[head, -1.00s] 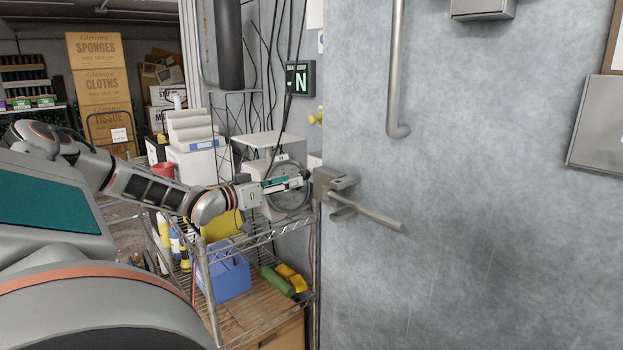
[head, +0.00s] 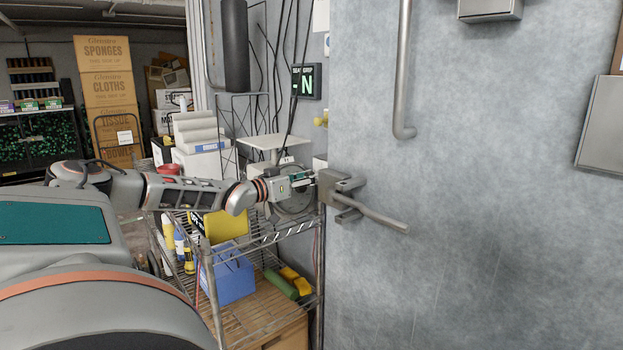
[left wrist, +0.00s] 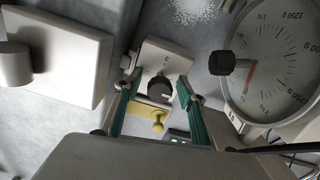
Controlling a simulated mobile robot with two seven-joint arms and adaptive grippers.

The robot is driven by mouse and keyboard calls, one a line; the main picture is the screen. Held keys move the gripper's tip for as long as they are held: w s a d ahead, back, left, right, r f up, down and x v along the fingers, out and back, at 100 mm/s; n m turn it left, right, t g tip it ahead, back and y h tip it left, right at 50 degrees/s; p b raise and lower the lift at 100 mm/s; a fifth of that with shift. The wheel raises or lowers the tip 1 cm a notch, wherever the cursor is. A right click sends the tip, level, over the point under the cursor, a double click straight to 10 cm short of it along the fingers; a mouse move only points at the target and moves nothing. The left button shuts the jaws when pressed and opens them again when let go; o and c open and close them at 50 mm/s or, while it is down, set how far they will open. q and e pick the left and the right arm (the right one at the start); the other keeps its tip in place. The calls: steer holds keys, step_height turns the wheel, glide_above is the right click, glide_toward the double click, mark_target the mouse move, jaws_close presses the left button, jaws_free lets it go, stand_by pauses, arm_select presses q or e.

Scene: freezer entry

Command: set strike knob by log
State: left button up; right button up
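A round black knob (left wrist: 160,87) sits on a small pale block in the left wrist view; it looks like the strike knob. My left gripper (left wrist: 158,80) is open, with its teal-padded fingers on either side of the knob in that view. I cannot tell whether they touch it. In the head view my left gripper (head: 303,181) is at the door's left edge, beside the metal latch handle (head: 368,212); the knob is not distinguishable there. A brown-framed sheet (head: 616,52) is cut off at the right edge; I cannot tell whether it is the log. My right gripper is out of view.
A round dial gauge (left wrist: 275,62) with a black centre knob is close to the right finger. A yellow fitting (left wrist: 156,118) lies below the black knob. The wire cart (head: 262,240) stands under my arm. A small display (head: 306,82) reads "N". The large grey door (head: 480,200) fills the right.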

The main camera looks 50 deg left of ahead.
arm_select(q)
steer(key=c, duration=1.1)
steer(key=shift+c, duration=0.2)
